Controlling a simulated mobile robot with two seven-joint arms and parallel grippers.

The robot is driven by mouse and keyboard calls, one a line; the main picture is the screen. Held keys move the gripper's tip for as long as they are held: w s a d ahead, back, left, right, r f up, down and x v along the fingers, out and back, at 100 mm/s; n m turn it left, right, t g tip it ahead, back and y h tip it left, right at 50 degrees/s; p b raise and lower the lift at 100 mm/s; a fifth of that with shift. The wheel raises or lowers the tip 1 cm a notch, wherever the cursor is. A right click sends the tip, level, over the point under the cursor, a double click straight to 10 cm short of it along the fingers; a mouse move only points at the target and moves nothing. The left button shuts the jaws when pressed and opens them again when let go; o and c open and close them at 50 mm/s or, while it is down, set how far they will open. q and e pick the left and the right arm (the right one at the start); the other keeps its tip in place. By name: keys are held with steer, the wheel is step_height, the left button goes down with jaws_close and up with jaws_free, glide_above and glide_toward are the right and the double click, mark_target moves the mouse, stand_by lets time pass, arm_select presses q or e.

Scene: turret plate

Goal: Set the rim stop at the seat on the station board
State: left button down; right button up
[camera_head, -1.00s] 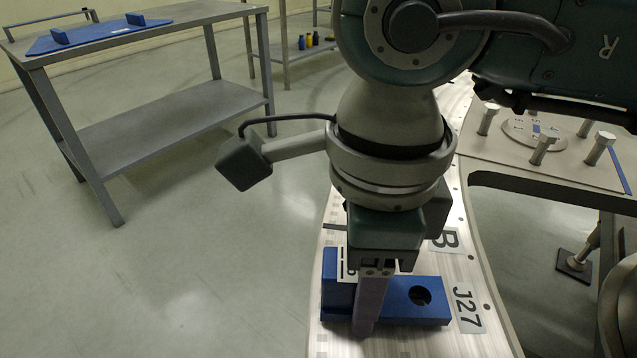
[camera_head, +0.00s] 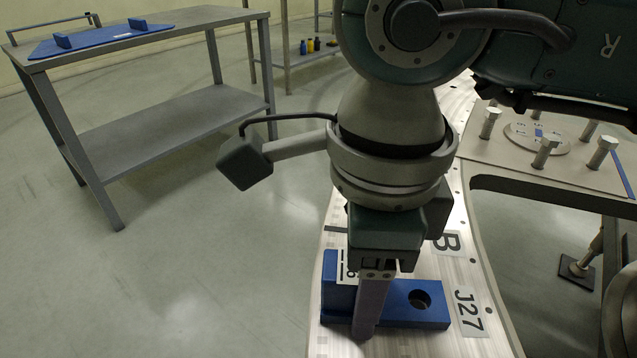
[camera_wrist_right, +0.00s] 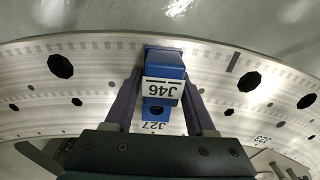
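The blue rim stop (camera_head: 400,302) is a stepped block with a round hole at one end, low over or on the pale metal ring (camera_head: 470,265). I cannot tell whether it rests on it. Its white label reads J46 in the right wrist view (camera_wrist_right: 162,89). My right gripper (camera_head: 368,325) points down, its fingers on both sides of the block's raised end. In the wrist view the fingers (camera_wrist_right: 163,80) appear shut on it. A J27 label (camera_head: 469,312) is beside the holed end. My left gripper is not in view. I cannot tell which thing is the station board.
A grey bench (camera_head: 200,18) at the upper left bears a blue board (camera_head: 100,38) with small blue blocks. A plate (camera_head: 490,158) with several metal posts and a round disc is at the right. Open floor (camera_head: 220,270) is at the left.

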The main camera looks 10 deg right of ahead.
steer(key=o, duration=0.4)
steer(key=shift+s+d+f, duration=0.1)
steer(key=shift+f, duration=0.25)
steer(key=shift+o, duration=0.2)
steer(key=shift+s, duration=0.1)
step_height(320, 180, up, 3)
steer(key=p, duration=0.2)
steer(key=shift+s+r+p, duration=0.1)
steer(key=shift+r+p, duration=0.1)
steer(key=shift+p, duration=0.1)
steer(key=shift+a+r+p, duration=0.2)
steer(key=shift+r+p, duration=1.1)
steer(key=shift+r, duration=0.65)
